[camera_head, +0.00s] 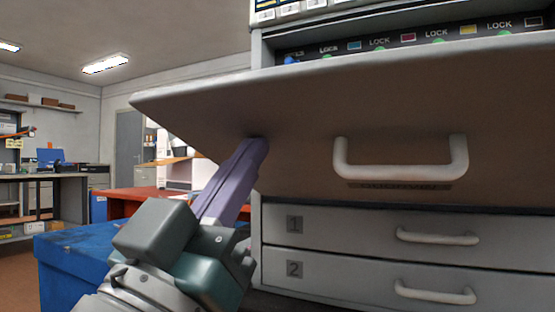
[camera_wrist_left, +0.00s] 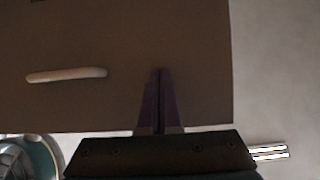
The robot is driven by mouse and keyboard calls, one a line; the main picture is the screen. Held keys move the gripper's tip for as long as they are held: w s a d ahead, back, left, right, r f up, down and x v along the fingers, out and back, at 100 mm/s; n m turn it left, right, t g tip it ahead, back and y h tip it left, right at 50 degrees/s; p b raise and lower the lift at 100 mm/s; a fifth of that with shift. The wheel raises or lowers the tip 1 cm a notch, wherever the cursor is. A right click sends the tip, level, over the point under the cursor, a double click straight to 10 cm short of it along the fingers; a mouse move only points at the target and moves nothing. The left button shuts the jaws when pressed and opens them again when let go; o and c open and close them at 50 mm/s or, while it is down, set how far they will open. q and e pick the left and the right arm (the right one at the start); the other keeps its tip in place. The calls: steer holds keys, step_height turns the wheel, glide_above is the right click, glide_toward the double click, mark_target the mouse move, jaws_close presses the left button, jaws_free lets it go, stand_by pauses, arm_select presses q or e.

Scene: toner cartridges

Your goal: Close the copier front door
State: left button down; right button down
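The copier front door (camera_head: 290,110) is part way open, hinged low and tilted out toward me, with its white handle (camera_head: 400,170) on the outer face. My left gripper (camera_head: 255,147) has its purple fingers together, and their tips meet the door's underside left of the handle. In the left wrist view the door (camera_wrist_left: 100,40) fills most of the picture, with the handle (camera_wrist_left: 66,75) at left. The left gripper (camera_wrist_left: 158,75) points at the door there, its fingers side by side with nothing seen between them. My right gripper is not in view.
Below the door are drawer 1 (camera_head: 350,228) and drawer 2 (camera_head: 350,279) with white handles. Above it, a slot row with LOCK labels (camera_head: 380,42) shows. A blue box (camera_head: 70,265) and a red table (camera_head: 130,202) stand at the left.

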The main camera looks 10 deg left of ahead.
arm_select(q)
steer(key=r+p, duration=0.1)
steer(key=r, duration=0.1)
steer(key=w+r+p, duration=0.1)
steer(key=r+p, duration=0.1)
steer(key=w+r+p, duration=0.1)
steer(key=r, duration=0.1)
steer(key=shift+w+d, duration=0.25)
steer(key=shift+d, duration=0.15)
steer(key=shift+w+r+p, duration=0.1)
steer(key=shift+w+p, duration=0.05)
steer(key=shift+p, duration=0.15)
steer(key=p+x, duration=0.2)
steer(key=x, duration=0.4)
steer(key=shift+r, duration=0.3)
steer(key=shift+f, duration=0.1)
